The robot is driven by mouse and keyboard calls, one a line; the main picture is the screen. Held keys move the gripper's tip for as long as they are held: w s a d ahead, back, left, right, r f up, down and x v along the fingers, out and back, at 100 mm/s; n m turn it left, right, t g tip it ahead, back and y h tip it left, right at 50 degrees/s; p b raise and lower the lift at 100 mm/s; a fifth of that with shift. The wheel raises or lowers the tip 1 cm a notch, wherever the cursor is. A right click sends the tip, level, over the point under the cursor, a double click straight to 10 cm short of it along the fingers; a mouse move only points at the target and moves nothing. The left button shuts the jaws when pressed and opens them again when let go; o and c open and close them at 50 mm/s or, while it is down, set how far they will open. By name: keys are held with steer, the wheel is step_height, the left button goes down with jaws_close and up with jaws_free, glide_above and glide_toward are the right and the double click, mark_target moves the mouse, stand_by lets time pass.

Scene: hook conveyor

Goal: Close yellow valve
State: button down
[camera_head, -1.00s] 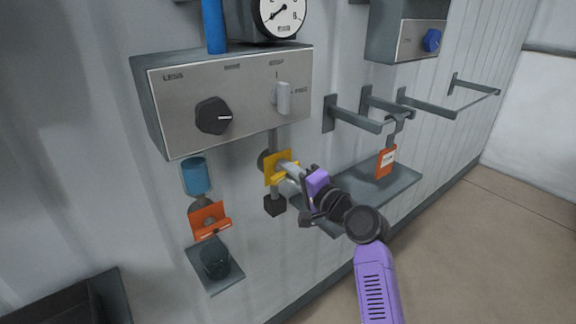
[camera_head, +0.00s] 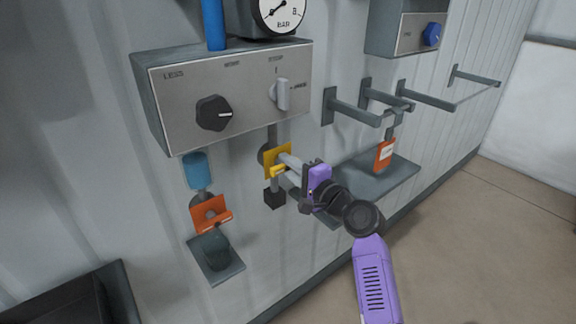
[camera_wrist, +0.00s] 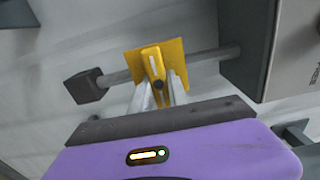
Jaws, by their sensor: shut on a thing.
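The yellow valve (camera_head: 270,153) sits on a grey vertical pipe on the wall, below the grey control box. It has a square yellow plate and a yellow handle (camera_head: 279,171). In the wrist view the plate (camera_wrist: 178,57) lies behind the handle (camera_wrist: 152,62), which stands across the pipe's line. My gripper (camera_head: 287,168) reaches the valve from the right, and its fingers (camera_wrist: 159,95) are shut on the handle's near end. The fingers partly cover the handle and the plate.
An orange valve (camera_head: 210,214) is to the left, above a small shelf with a dark cup (camera_head: 215,250). The control box (camera_head: 190,110) is just above. An orange tag (camera_head: 385,154) hangs from hooks at right, over a grey shelf (camera_head: 385,180).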

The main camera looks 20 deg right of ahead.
steer(key=c, duration=1.3)
jaws_free()
steer(key=shift+s, duration=0.1)
steer(key=b+v, duration=0.1)
steer(key=v, duration=0.6)
steer(key=shift+s+d+b, duration=0.15)
steer(key=shift+s+b, duration=0.1)
steer(key=shift+b, duration=0.1)
